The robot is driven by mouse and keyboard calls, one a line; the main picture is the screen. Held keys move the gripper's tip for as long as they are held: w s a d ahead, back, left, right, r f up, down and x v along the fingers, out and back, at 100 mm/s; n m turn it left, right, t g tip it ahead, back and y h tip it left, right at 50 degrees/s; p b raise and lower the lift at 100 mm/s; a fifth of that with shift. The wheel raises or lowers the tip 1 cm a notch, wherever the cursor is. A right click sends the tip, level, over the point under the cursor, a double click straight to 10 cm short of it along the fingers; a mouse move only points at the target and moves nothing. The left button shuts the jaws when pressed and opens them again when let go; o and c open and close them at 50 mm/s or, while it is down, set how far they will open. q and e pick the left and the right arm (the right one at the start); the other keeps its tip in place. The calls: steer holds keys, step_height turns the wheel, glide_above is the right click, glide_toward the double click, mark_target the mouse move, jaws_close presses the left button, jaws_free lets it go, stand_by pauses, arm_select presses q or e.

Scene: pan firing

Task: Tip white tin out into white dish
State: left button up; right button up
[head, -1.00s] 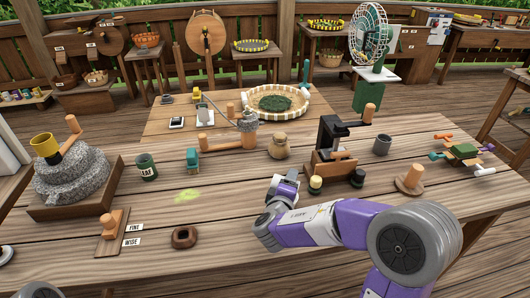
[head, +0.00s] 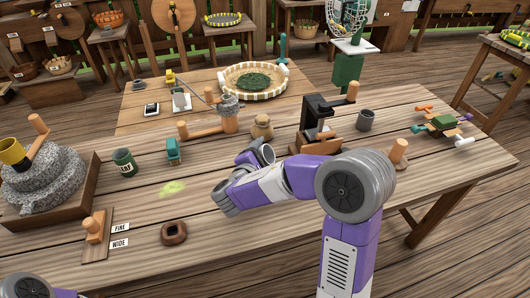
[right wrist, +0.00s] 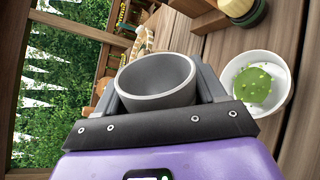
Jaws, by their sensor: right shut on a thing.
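My right gripper (head: 256,155) is held over the middle of the table. In the right wrist view it is shut on a pale grey-white tin (right wrist: 152,88), whose round mouth shows and whose inside looks bare. That view is turned sideways, and the tin looks tilted well over. A white dish (right wrist: 283,98) stands on the wooden table beyond the right finger, with a green heap (right wrist: 256,86) in it. In the head view my right arm hides the dish. My left gripper is not in view; only a bit of that arm shows at bottom left.
A grey cup (head: 366,120) is right of the press. A green tin (head: 124,162) and stone mill (head: 45,180) stand left. A light-green patch (head: 173,187) marks the table.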

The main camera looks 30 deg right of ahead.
steer(key=r+n+h+p, duration=0.1)
steer(key=n+p, duration=0.2)
steer(key=p, duration=0.1)
steer(key=shift+r+p, duration=0.2)
steer(key=shift+p, duration=0.1)
steer(key=shift+s+d+f+n+h, duration=0.1)
steer(key=shift+f+n+h, duration=0.05)
steer(key=shift+n+h, duration=0.45)
steer(key=shift+s+n+p, duration=0.1)
steer(key=shift+n+p, duration=0.35)
steer(key=shift+n, duration=0.55)
steer(key=n, duration=0.1)
steer(key=n+h+p, duration=0.1)
steer(key=n, duration=0.1)
steer(key=shift+s+d+f, duration=0.2)
steer(key=shift+d, duration=0.1)
steer(key=shift+d+r+p, duration=0.1)
steer(key=shift+r+p, duration=1.75)
steer(key=shift+r, duration=0.6)
